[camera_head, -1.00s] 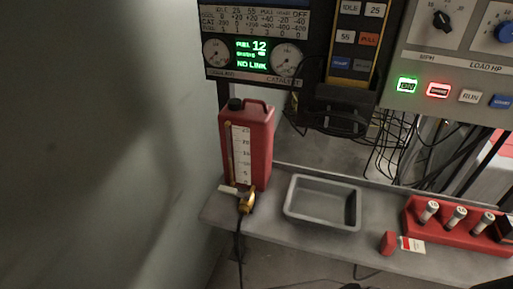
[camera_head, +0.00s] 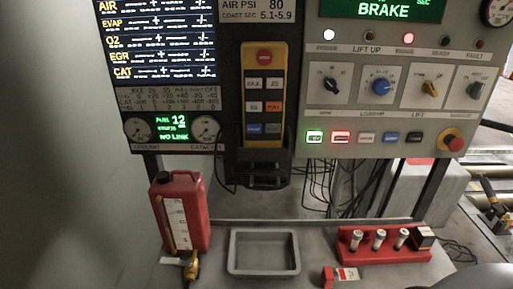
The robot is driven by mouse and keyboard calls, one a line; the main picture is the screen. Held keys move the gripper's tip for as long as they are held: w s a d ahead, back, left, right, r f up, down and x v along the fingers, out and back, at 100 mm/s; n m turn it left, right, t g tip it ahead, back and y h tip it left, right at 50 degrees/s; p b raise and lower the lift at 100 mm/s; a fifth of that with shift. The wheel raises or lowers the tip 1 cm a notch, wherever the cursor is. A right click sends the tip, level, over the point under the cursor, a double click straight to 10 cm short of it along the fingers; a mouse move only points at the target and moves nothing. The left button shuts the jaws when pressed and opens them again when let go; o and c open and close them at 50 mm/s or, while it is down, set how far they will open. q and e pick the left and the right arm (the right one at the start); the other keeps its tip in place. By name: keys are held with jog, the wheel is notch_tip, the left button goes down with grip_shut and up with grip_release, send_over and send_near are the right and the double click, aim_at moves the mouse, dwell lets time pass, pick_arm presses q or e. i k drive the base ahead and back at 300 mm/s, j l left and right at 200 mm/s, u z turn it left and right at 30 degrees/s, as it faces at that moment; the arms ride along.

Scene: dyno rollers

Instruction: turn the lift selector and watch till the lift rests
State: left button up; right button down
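The lift selector (camera_head: 430,88) is a yellow knob on the grey control panel (camera_head: 318,115), above the label that reads LIFT. Its pointer is tilted, but the exact position is too small to read. In the lamp row above, the lamp over LIFT UP (camera_head: 369,37) looks dark. The lamp over BRAKE (camera_head: 408,38) glows red, and the POWER lamp (camera_head: 330,35) glows white. A green screen (camera_head: 384,10) reads BRAKE. The lift itself cannot be made out for certain. Neither gripper is in view.
A red jug (camera_head: 184,212), an empty grey tray (camera_head: 263,270) and a red rack (camera_head: 350,250) stand on the bench. Cables hang behind.

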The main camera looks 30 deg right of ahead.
aim_at(428, 88)
jog(key=z, duration=2)
jog(key=i+l+u, duration=0.25)
jog(key=l+u, duration=0.2)
jog(key=l, duration=1.1)
jog(key=l+u, duration=0.5)
jog(key=l, duration=1.05)
